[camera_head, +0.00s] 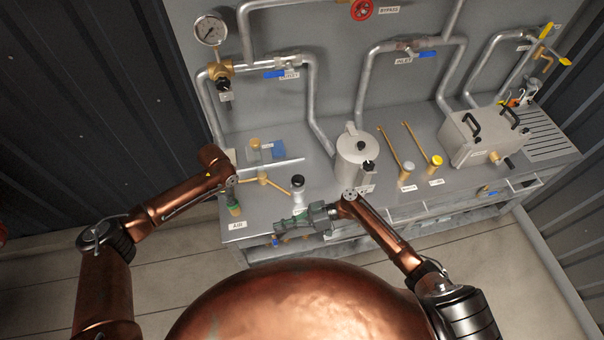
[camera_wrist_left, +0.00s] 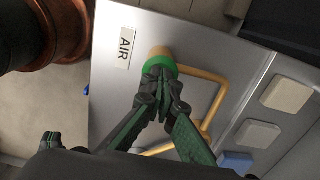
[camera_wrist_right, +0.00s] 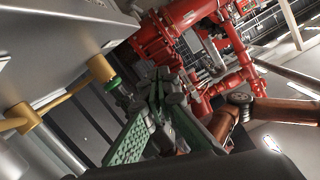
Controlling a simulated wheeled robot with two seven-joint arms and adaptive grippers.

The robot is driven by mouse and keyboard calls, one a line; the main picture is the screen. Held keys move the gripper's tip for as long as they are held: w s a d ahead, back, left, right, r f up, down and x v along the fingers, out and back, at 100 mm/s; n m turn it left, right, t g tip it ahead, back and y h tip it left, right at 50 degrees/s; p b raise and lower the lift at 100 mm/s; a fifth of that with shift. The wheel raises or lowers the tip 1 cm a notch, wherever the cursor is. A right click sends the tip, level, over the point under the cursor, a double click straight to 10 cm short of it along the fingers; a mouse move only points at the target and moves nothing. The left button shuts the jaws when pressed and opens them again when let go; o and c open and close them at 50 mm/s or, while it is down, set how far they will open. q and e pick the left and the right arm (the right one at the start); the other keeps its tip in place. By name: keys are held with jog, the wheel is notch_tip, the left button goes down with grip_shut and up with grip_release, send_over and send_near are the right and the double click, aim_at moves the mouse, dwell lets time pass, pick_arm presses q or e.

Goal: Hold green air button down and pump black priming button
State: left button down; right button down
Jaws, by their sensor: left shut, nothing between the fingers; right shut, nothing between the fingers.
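The green air button (camera_head: 235,211) sits on a brass pipe beside the AIR label at the bench's front left. My left gripper (camera_head: 232,200) is shut over it. In the left wrist view, the left fingertips (camera_wrist_left: 160,76) meet the green button (camera_wrist_left: 157,64), apparently touching; whether it is pressed down I cannot tell. The black priming button (camera_head: 298,180) tops a pale cylinder right of the air pipe. My right gripper (camera_head: 281,225) is shut and empty, pointing left in front of that cylinder, apart from the black button. The right fingertips (camera_wrist_right: 160,78) also show in the right wrist view.
A silver canister (camera_head: 357,158) stands right of the black button, near my right wrist. Two brass levers (camera_head: 413,140) and a metal box (camera_head: 484,137) are further right. Pipes and a gauge (camera_head: 210,30) line the back panel. The floor in front is clear.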

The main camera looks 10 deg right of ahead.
jog(key=w+d+r+n+h, duration=0.4)
jog(key=w+d+r+h, duration=0.3)
jog(key=w+d+r, duration=0.8)
jog(key=v, duration=0.4)
jog(key=shift+w+d+r, duration=0.2)
jog(key=shift+d+r, duration=0.05)
jog(key=shift+d, duration=0.1)
send_over(295, 179)
jog(key=d, duration=0.2)
notch_tip(295, 179, down, 7)
jog(key=shift+s+d+f, duration=0.1)
jog(key=shift+d+f, duration=0.05)
jog(key=shift+f, duration=0.05)
notch_tip(295, 179, down, 2)
jog(key=shift+d+f, duration=0.1)
jog(key=shift+f, duration=0.8)
